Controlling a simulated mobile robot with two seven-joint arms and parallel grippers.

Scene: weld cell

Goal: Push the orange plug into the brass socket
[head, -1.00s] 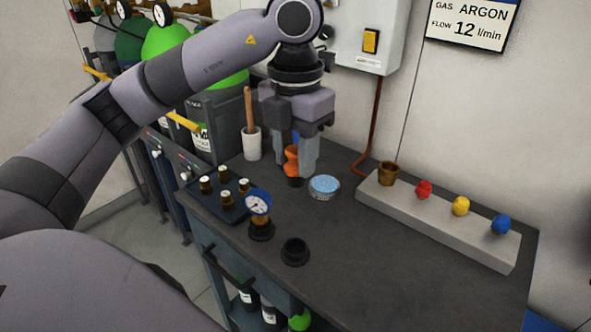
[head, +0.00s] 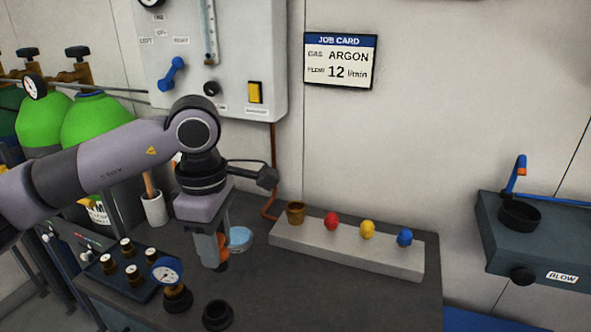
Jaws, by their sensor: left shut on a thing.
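The orange plug (head: 222,244) is between the fingers of my left gripper (head: 212,252), which is shut on it. One finger hides much of the plug. Its dark lower end shows below. I cannot tell whether it touches the bench. The brass socket (head: 296,213) is an open cup at the left end of a pale grey block (head: 346,250), to the right of the plug and apart from it. My right gripper is not in view.
A dish with blue contents (head: 239,238) stands right beside the held plug. Red (head: 331,221), yellow (head: 367,229) and blue (head: 404,237) knobs sit along the block. A gauge (head: 167,271) and black ring (head: 217,315) stand in front. The bench (head: 330,300) before the block is clear.

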